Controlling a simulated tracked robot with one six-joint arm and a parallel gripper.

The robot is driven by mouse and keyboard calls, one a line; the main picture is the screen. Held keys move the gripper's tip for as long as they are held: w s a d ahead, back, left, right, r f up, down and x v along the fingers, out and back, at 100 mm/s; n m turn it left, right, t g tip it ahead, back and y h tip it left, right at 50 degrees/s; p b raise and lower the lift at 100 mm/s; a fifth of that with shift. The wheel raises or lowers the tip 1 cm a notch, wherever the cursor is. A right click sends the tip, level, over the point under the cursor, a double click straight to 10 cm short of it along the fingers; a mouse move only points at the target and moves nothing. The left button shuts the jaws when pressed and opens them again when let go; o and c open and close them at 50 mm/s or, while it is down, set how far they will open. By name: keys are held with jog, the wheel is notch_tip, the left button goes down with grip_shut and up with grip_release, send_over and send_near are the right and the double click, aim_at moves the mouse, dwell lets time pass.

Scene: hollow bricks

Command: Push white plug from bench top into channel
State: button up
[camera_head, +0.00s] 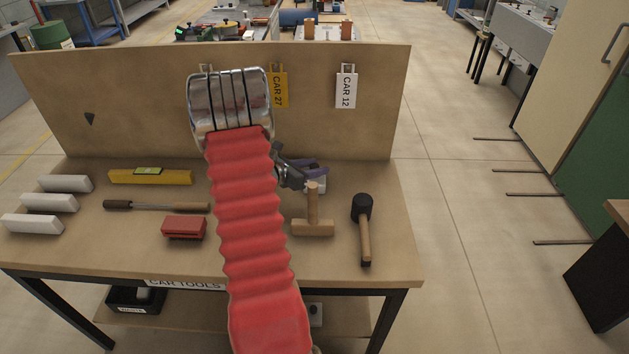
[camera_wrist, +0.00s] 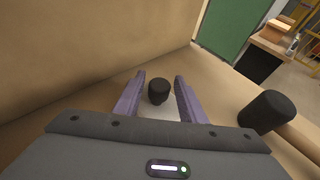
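My gripper (camera_wrist: 158,80) hangs low over the back right of the bench, its purple fingers spread apart. Between them in the wrist view is a pale white piece (camera_wrist: 160,113), probably the white plug. A round black knob (camera_wrist: 158,90) shows just beyond it, clear of both fingertips. I cannot tell whether the fingers touch the white piece. In the head view a bit of white (camera_head: 316,186) shows below the gripper (camera_head: 312,168), mostly hidden. Three white blocks (camera_head: 65,183) lie apart at the bench's left end. I cannot make out a channel in either view.
A wooden mallet (camera_head: 313,225) and a black-headed mallet (camera_head: 362,225) lie in front and right; the black head (camera_wrist: 265,110) shows at right in the wrist view. A yellow level (camera_head: 150,177), a file (camera_head: 150,206) and a red block (camera_head: 184,228) lie left. The backboard (camera_head: 140,100) stands behind.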

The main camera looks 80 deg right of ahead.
grip_shut()
dwell(0.5)
notch_tip(320, 180, up, 10)
jog(key=shift+r, duration=0.1)
dwell(0.5)
jog(key=shift+w, duration=0.1)
dwell(0.4)
